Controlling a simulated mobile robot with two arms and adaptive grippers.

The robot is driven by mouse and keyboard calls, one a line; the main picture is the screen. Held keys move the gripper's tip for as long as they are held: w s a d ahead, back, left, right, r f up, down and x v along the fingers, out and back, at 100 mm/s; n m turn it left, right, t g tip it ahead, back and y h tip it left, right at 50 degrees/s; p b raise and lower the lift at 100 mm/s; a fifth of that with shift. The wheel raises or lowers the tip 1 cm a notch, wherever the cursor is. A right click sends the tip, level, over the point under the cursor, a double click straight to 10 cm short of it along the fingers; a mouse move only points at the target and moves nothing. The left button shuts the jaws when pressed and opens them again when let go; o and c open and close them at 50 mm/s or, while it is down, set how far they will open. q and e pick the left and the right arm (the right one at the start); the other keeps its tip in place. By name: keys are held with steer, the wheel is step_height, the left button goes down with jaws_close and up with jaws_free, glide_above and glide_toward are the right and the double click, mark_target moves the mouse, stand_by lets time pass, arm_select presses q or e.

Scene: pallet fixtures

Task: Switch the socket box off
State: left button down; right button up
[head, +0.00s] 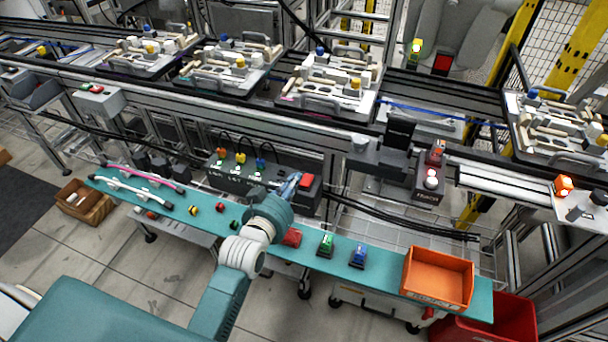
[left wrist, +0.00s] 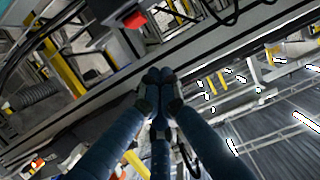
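The socket box (head: 225,178) is a long dark box below the conveyor in the head view. Orange, yellow and blue plugs stand on its top, and a large red switch (head: 306,182) sits at its right end. My left gripper (head: 293,182) is just left of that switch and covers part of the box; whether it touches is unclear. In the left wrist view, the blue fingers of my left gripper (left wrist: 160,76) meet at their tips with nothing between them. A red block (left wrist: 135,20), apparently the switch, shows beyond the tips. My right gripper is out of view.
A teal shelf (head: 388,268) in front holds small coloured parts, cables and an orange bin (head: 438,278). A red crate (head: 510,322) stands below its right end. The conveyor (head: 240,100) with loaded pallets runs behind the box. Black cables (head: 400,222) run to the right.

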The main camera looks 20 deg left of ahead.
arm_select(q)
glide_above(304, 181)
step_height(304, 181, down, 2)
steer(key=shift+w+f, duration=0.1)
steer(key=shift+w, duration=0.05)
steer(key=f, duration=0.2)
steer(key=shift+s+f, duration=0.25)
steer(key=shift+f, duration=0.7)
